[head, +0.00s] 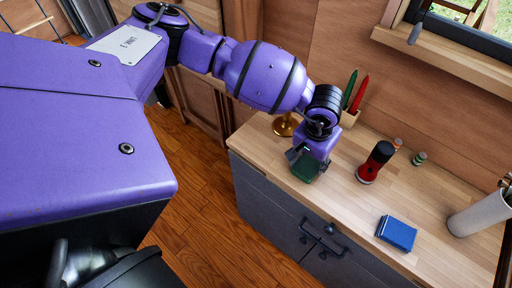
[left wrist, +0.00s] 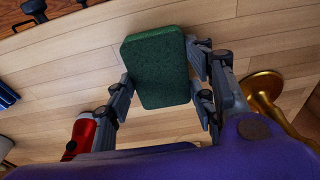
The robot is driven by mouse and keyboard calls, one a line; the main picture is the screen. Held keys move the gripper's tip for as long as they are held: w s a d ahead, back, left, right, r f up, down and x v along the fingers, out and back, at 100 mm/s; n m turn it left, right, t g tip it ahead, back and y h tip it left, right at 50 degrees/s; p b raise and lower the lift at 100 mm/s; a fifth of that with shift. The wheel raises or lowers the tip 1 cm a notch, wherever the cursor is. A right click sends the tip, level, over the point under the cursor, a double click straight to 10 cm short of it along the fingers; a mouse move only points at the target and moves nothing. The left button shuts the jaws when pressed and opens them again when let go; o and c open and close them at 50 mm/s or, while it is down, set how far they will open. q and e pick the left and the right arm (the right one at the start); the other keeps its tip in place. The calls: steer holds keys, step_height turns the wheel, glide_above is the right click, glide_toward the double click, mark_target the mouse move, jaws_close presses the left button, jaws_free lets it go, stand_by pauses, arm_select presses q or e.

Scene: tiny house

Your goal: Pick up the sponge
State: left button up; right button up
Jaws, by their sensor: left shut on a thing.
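A dark green sponge (head: 306,167) is at the left part of the wooden counter (head: 345,195), in the head view just under my left gripper (head: 308,160). In the left wrist view the sponge (left wrist: 158,68) is a rounded rectangular block between the two fingers of my left gripper (left wrist: 160,85). The fingers are shut on its left and right sides. I cannot tell whether the sponge touches the counter or is slightly above it. My right gripper is not in view.
A red and black cylinder (head: 374,162) stands right of my left gripper, with a blue box (head: 396,233) nearer the counter's front. A brass object (head: 285,125) and a holder (head: 348,118) with green and red items stand behind.

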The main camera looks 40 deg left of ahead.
mark_target(311, 161)
arm_select(q)
steer(key=shift+w+r, duration=0.1)
steer(key=shift+r, duration=0.45)
step_height(311, 161, up, 2)
steer(key=shift+r+b, duration=0.15)
steer(key=shift+b, duration=0.2)
steer(key=s+d+r+b, duration=0.1)
steer(key=s+d+r, duration=0.6)
steer(key=s, duration=0.5)
step_height(311, 161, up, 3)
steer(key=shift+f, duration=0.1)
steer(key=shift+o, duration=0.2)
steer(key=shift+s, duration=0.1)
steer(key=c, duration=0.3)
steer(key=shift+a+f, duration=0.1)
steer(key=shift+f, duration=0.05)
steer(key=shift+c, duration=0.2)
